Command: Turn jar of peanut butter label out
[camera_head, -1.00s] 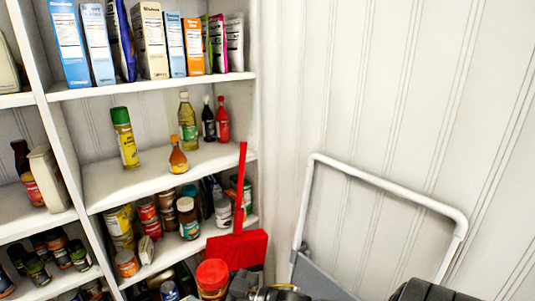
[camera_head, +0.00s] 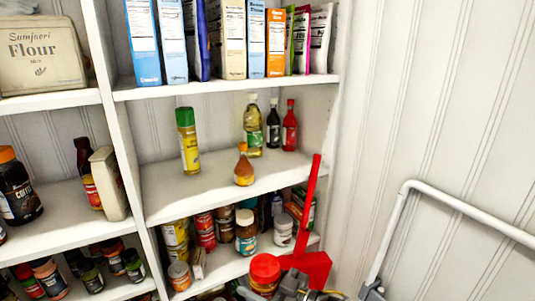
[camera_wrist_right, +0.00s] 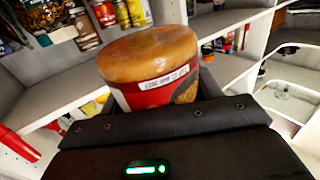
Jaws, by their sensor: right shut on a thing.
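The jar of peanut butter, with a red lid (camera_head: 265,266), is at the bottom of the head view, in front of the lower shelf. In the right wrist view the jar (camera_wrist_right: 150,60) shows a brown end and a red label band with a white strip of print. My right gripper (camera_head: 288,290) is shut on the jar; in the wrist view its dark fingers (camera_wrist_right: 155,98) lie on both sides of it. Whether the jar touches a shelf cannot be told. The front of its label is not clear in the head view. My left gripper is not in view.
A red dustpan-like thing with a tall handle (camera_head: 308,265) stands close right of the jar. Cans and jars, such as a brown jar (camera_head: 246,235), crowd the lower shelf. The middle shelf (camera_head: 190,200) has free room at its front. A grey metal frame (camera_head: 400,205) leans at right.

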